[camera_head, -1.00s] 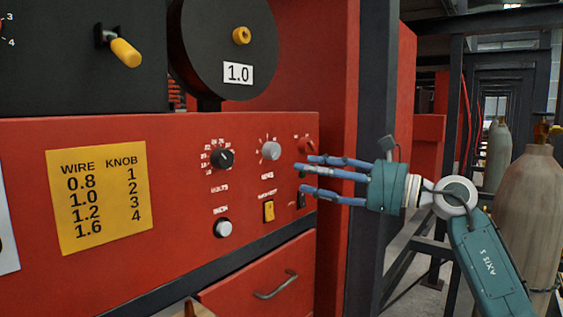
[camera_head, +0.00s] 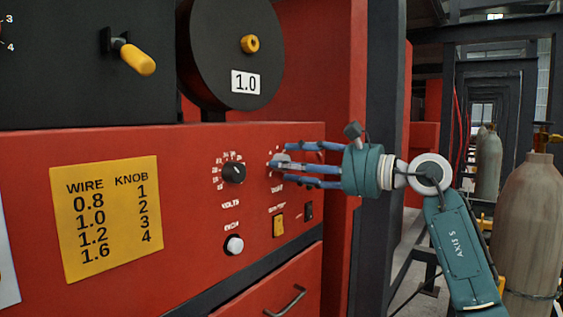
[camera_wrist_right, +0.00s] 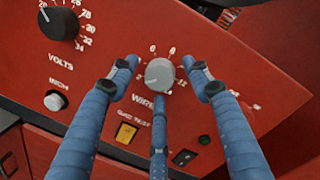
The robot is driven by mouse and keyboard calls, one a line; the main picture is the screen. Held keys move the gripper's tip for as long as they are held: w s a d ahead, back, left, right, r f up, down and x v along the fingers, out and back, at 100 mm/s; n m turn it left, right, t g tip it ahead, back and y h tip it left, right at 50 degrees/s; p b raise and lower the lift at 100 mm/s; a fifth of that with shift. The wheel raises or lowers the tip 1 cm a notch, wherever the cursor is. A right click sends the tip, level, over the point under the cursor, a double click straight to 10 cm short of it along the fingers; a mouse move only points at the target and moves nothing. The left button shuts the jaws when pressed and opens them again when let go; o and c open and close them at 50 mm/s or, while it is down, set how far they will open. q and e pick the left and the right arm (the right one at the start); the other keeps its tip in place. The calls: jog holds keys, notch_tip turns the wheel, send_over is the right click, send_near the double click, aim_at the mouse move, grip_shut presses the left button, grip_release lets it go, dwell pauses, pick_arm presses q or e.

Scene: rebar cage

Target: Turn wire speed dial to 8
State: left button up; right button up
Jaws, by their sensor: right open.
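The wire speed dial (camera_wrist_right: 159,75) is a grey round knob on the red panel, with white numbers around it and the label WIRE below. Its pointer is too faint to read. In the head view the dial (camera_head: 281,158) is partly hidden by my fingers. My right gripper (camera_head: 277,165) reaches in from the right with three blue fingers. In the wrist view its fingers (camera_wrist_right: 162,80) are spread around the dial, one on each side and one below. They are open, and contact with the knob cannot be told. My left gripper is not in view.
A black VOLTS knob (camera_head: 234,173) sits left of the dial, with a white INCH button (camera_head: 234,245) below. A yellow switch (camera_head: 278,226) and black switch (camera_head: 309,210) are beneath. A yellow WIRE/KNOB chart (camera_head: 107,217) is at left. Gas cylinders (camera_head: 530,225) stand at right.

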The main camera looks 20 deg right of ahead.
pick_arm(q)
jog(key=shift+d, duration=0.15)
pick_arm(e)
jog(key=shift+c, duration=1.1)
jog(key=c, duration=0.9)
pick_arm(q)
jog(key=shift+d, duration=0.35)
pick_arm(e)
jog(key=shift+c, duration=0.2)
